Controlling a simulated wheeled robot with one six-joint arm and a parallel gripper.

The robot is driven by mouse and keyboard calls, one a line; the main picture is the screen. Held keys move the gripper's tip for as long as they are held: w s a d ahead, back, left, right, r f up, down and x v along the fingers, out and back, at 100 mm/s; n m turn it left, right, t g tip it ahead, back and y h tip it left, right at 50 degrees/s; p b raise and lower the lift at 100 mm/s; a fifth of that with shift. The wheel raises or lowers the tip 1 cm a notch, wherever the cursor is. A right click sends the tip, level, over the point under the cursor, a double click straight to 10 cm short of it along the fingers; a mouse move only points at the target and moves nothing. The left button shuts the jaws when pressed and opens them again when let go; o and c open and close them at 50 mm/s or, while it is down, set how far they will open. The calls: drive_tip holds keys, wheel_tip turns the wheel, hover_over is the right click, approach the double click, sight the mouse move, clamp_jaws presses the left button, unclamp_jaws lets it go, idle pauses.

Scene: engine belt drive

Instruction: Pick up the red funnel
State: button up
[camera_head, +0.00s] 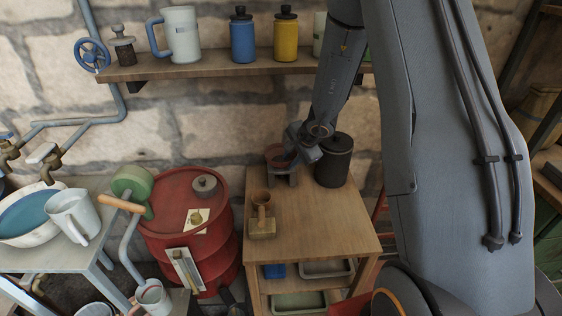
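A small red, round-rimmed piece (275,152), which looks like the red funnel, shows at the back of the wooden table (330,225). My gripper (282,174) reaches down from the upper right and is right at this red piece, partly covering it. I cannot tell whether the fingers touch it or close on it. The lower part of the red piece is hidden behind the gripper.
A black lidded canister (334,162) stands close to the right of my gripper. A brown cup-like piece (262,203) on a brass block (262,229) stands at the table's left. A red drum (190,225) stands left of the table. A shelf (215,69) hangs above.

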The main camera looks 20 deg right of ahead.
drive_tip(key=shift+w+a+f, duration=0.15)
drive_tip(key=shift+w+f, duration=0.2)
drive_tip(key=shift+f, duration=0.25)
clamp_jaws()
drive_tip(key=shift+r, duration=0.1)
